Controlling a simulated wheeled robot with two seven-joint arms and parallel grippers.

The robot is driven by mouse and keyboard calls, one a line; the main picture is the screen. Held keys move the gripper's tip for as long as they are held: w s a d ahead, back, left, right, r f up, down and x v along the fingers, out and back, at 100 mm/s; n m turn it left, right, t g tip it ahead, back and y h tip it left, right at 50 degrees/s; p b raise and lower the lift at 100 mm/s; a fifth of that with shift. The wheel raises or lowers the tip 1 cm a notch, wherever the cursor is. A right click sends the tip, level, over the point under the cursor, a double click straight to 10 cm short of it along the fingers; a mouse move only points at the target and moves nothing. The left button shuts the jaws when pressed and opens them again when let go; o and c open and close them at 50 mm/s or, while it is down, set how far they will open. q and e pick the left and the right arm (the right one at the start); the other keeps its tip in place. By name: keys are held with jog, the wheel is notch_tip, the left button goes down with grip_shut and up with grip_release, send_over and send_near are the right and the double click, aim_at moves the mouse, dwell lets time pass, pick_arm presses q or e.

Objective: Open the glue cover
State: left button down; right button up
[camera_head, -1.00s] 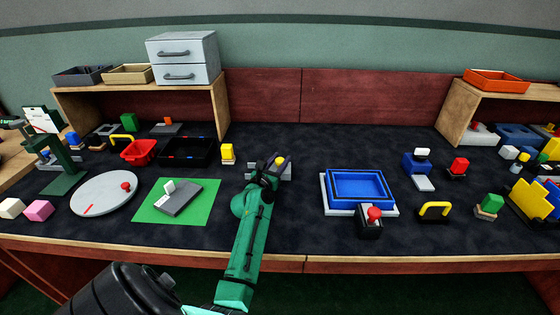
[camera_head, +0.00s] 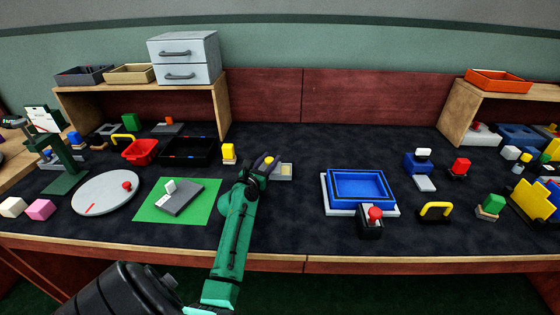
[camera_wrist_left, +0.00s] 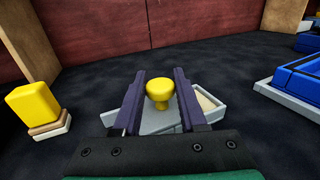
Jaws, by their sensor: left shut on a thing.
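My left gripper (camera_head: 263,163) is shut on a yellow knob (camera_head: 268,159) near the middle of the table. The wrist view shows the knob (camera_wrist_left: 160,91) between the two dark fingers. The knob stands on a grey cover (camera_wrist_left: 160,121), partly hidden by the fingers. The cover sits to the left over a low grey glue box (camera_head: 287,171). The box's right part is uncovered and shows a pale inside (camera_wrist_left: 206,103). My right gripper is not in view.
A yellow block on a small base (camera_head: 228,152) stands left of the gripper. A green mat (camera_head: 205,206) with a grey device lies front left. A blue tray (camera_head: 361,199) stands to the right. The dark table is clear between the glue box and the tray.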

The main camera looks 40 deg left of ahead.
pick_arm(q)
jog(key=s+a, duration=0.2)
jog(key=a, duration=0.1)
jog(key=shift+s+f, duration=0.1)
jog(key=shift+s, duration=0.1)
jog(key=shift+c, duration=2.3)
grip_release()
jog(key=b+v, duration=0.1)
jog(key=v, duration=1.3)
jog(key=shift+s, duration=0.35)
